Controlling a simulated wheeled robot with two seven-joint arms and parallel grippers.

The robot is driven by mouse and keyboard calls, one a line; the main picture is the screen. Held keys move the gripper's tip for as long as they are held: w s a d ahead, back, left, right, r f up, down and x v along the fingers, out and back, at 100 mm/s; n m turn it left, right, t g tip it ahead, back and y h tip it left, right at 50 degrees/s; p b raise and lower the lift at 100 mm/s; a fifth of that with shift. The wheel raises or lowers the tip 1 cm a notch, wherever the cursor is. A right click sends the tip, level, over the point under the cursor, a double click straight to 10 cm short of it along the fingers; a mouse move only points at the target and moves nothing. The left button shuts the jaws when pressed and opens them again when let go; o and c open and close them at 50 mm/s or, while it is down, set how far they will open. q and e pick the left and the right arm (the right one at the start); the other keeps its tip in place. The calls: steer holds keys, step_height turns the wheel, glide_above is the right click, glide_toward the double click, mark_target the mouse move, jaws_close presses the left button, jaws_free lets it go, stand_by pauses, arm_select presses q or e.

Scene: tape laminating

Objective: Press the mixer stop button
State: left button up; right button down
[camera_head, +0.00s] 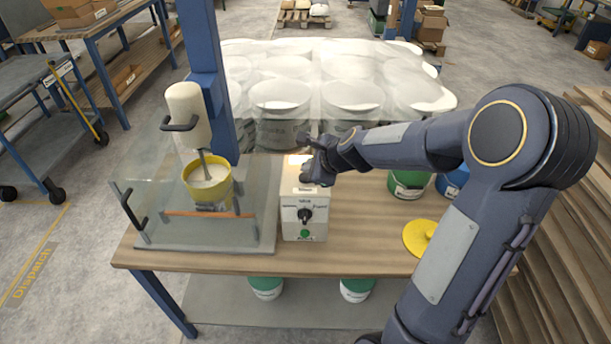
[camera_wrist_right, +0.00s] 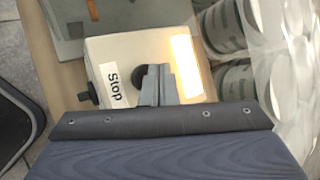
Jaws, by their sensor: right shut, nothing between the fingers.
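The mixer control box (camera_head: 303,220) is a pale box on the wooden table, with a black knob (camera_head: 305,215) and a green button (camera_head: 305,234) on its front. In the right wrist view the top of the box (camera_wrist_right: 130,50) carries a "Stop" label (camera_wrist_right: 113,85) and a dark round stop button (camera_wrist_right: 150,80). My right gripper (camera_head: 308,168) is shut and empty above the box top; in the wrist view its fingertips (camera_wrist_right: 162,84) overlap the button's edge. I cannot tell whether they touch it. The mixer (camera_head: 190,115) stands left with its whisk in a yellow bucket (camera_head: 208,182). My left gripper is not in view.
A clear guard with a black handle (camera_head: 133,210) stands around the mixer. Wrapped white buckets (camera_head: 290,95) fill the space behind the table. A yellow lid (camera_head: 420,237) and a green bucket (camera_head: 408,184) are right of the box. Bare tabletop (camera_head: 355,235) lies between box and lid.

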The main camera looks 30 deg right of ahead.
steer(key=shift+f+b, duration=0.4)
steer(key=shift+f, duration=0.05)
steer(key=shift+f+b, duration=0.45)
steer(key=shift+f, duration=0.05)
stand_by(0.7)
steer(key=shift+r, duration=0.1)
steer(key=shift+r+p, duration=0.8)
steer(key=shift+p, duration=0.15)
step_height(320, 180, up, 5)
steer(key=p, duration=0.5)
steer(key=shift+r, duration=0.1)
